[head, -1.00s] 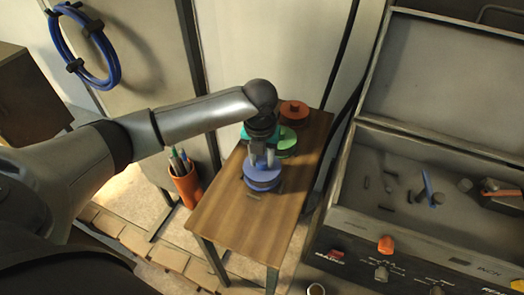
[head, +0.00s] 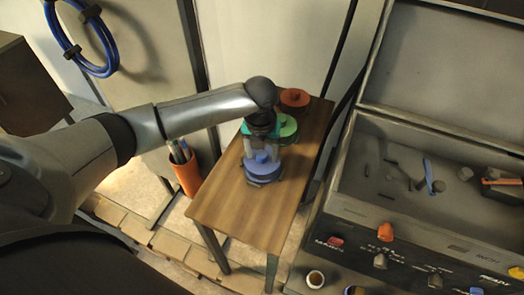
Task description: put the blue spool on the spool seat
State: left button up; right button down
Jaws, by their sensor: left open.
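The blue spool (head: 262,171) sits on the small wooden table, with its round flange and upper part showing. My left gripper (head: 262,152) reaches in from the left and points down right over the spool. Its jaws are open, around or just above the spool's upper part; I cannot tell which. The gripper hides part of the spool's top. A green spool (head: 287,128) and a red-orange spool (head: 295,98) stand behind it on the table. I cannot pick out the spool seat with certainty. My right gripper is not in view.
The front of the wooden table (head: 240,215) is clear. An orange cup of pens (head: 187,172) stands left of it. At right is an open grey case (head: 400,150) with small parts inside and a knobbed panel (head: 390,250). A blue cable coil (head: 90,40) hangs on the wall.

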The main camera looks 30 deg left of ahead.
aim_at(261, 158)
pick_arm(q)
notch_tip(261, 158, up, 12)
jog(key=s+p, duration=0.1)
jog(key=shift+s+d+r+p, duration=0.15)
jog(key=shift+s+d+p, duration=0.05)
jog(key=shift+p, duration=0.15)
